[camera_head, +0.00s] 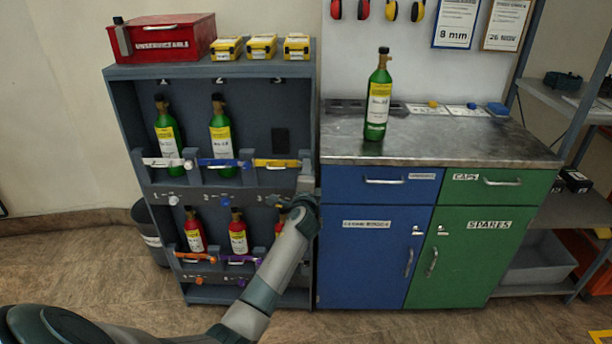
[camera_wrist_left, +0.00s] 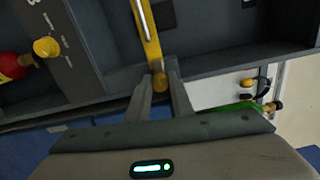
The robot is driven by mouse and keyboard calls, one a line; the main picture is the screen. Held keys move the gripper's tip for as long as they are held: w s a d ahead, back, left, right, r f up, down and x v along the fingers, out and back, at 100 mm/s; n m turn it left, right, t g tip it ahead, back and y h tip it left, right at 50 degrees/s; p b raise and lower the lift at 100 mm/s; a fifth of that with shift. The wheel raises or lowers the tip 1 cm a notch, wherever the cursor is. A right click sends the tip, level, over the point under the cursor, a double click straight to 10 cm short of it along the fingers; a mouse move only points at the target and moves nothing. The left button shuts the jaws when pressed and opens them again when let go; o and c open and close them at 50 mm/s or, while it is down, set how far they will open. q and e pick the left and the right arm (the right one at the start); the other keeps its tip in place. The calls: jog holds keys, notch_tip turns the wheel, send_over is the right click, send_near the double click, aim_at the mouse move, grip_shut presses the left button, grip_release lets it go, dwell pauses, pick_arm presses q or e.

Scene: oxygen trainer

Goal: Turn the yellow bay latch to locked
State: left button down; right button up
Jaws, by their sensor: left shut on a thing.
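The yellow bay latch (camera_head: 277,163) lies horizontally across the front of the top right bay of the grey rack (camera_head: 112,72). In the left wrist view the yellow latch (camera_wrist_left: 149,38) runs up from between my fingers, with a round end at the fingertips. My left gripper (camera_head: 305,184) is at the latch's right end, by the rack's right edge. It also shows in the left wrist view (camera_wrist_left: 160,84), shut on that end. The fingers partly hide the latch end. My right gripper is out of view.
A white latch (camera_head: 162,162) and a blue latch (camera_head: 217,162) cross the bays holding green cylinders. Red cylinders (camera_head: 194,232) stand in the lower row. A green cylinder (camera_head: 378,98) stands on the metal counter (camera_head: 450,148), right of the rack.

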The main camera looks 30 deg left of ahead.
pick_arm(q)
jog(key=shift+f+n, duration=0.1)
jog(key=shift+n, duration=0.4)
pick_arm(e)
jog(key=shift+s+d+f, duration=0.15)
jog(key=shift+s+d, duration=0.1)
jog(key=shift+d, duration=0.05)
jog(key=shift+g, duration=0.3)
pick_arm(q)
jog(key=c, duration=1.6)
grip_release()
jog(key=shift+o, duration=0.2)
jog(key=v, duration=1.7)
jog(key=shift+s+d+b, duration=0.15)
jog(key=shift+d+b, duration=0.05)
jog(key=shift+b, duration=0.25)
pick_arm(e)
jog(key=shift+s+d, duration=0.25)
